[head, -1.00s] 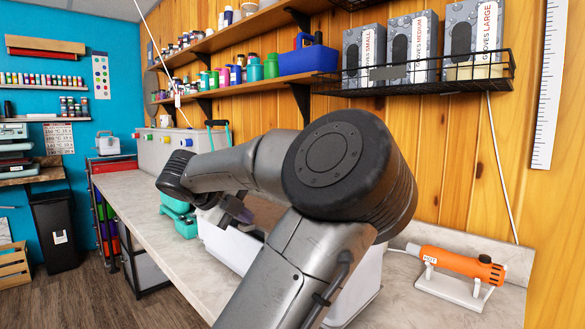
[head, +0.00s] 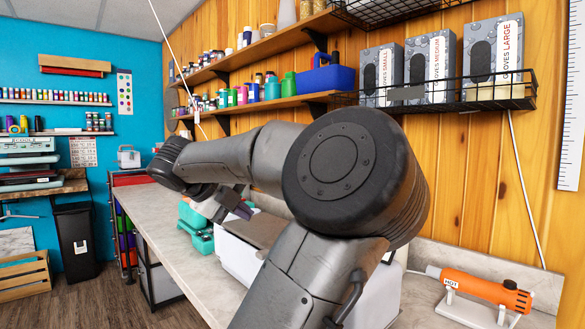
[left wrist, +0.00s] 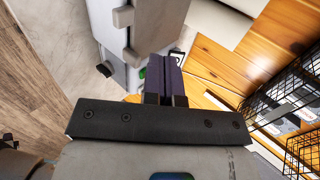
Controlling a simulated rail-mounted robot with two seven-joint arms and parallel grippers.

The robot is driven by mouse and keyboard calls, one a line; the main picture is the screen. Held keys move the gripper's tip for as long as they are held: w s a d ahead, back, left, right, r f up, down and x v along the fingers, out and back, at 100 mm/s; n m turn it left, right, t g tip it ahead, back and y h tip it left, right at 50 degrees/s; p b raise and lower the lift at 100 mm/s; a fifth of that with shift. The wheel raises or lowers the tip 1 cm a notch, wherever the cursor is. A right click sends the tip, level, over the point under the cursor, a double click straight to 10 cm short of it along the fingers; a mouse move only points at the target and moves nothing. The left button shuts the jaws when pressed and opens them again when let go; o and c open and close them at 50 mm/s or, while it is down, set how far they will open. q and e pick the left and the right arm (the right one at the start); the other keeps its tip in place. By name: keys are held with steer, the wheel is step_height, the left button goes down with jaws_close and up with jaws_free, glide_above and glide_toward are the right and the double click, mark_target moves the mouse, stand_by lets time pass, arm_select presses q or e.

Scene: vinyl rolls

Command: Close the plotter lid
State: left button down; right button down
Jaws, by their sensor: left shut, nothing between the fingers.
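The plotter (head: 237,256) is a white machine on the counter, largely hidden behind my left arm. A grey-brown panel on its top (head: 258,231), which looks like its lid or top opening, shows beside the arm; I cannot tell its angle. My left gripper (head: 240,208) is above the far left part of the plotter, with purple fingers pointing down and right. In the left wrist view the fingers (left wrist: 166,72) are shut and empty, close to a pale panel with small blocks (left wrist: 158,22), probably part of the plotter. Contact cannot be told. My right gripper is not in view.
A teal machine (head: 196,229) stands left of the plotter on the counter (head: 160,225). An orange heat tool (head: 486,291) rests on a white stand at the right. Shelves with bottles and a wire basket (head: 455,104) of glove boxes hang above.

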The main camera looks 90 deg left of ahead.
arm_select(q)
steer(key=s+f+p+v, duration=0.1)
steer(key=v, duration=1.3)
steer(key=shift+s+d, duration=0.2)
steer(key=shift+d, duration=0.2)
steer(key=shift+r, duration=0.15)
